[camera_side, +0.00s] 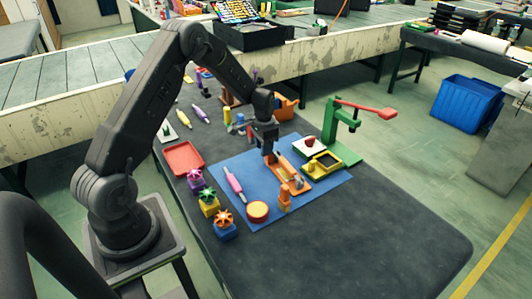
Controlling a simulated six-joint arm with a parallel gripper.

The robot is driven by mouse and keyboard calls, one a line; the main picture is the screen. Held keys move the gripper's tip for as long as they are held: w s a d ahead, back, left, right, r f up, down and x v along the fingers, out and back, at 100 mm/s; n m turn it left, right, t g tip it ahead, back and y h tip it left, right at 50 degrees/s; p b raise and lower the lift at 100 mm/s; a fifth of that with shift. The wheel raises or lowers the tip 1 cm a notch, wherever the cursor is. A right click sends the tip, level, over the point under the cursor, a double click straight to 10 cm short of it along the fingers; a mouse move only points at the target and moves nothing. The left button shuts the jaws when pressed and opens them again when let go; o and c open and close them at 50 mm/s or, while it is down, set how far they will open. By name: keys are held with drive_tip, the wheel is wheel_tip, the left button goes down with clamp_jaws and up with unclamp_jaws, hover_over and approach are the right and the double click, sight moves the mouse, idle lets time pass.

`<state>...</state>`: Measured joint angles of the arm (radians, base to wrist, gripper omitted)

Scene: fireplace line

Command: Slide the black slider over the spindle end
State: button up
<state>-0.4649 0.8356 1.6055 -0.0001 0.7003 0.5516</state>
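My gripper (269,156) points down at the far end of a long orange holder (291,173) on the blue mat (245,165). Its fingertips are small and dark here, and I cannot tell whether they are apart or closed on something. A small greyish part lies at the near end of the orange holder; I cannot tell whether it is the spindle. I cannot pick out the black slider for sure; it may be hidden at the gripper. A small orange upright piece (285,199) stands in front of the holder.
Right of the holder are a yellow tray with a dark inside (325,163) and a green press with a red lever (345,125). To the left are a pink roller (235,185), a round red-and-yellow piece (257,211), star-topped blocks (209,204) and a red tray (183,158). The table's front is clear.

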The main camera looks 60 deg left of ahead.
clamp_jaws()
drive_tip(key=shift+w+d, duration=0.1)
drive_tip(key=shift+w, duration=1.15)
drive_tip(key=shift+c, duration=1.4)
unclamp_jaws()
drive_tip(key=shift+w, duration=0.2)
drive_tip(key=o, duration=0.4)
drive_tip(key=shift+c, duration=0.2)
drive_tip(key=shift+r, duration=3.05)
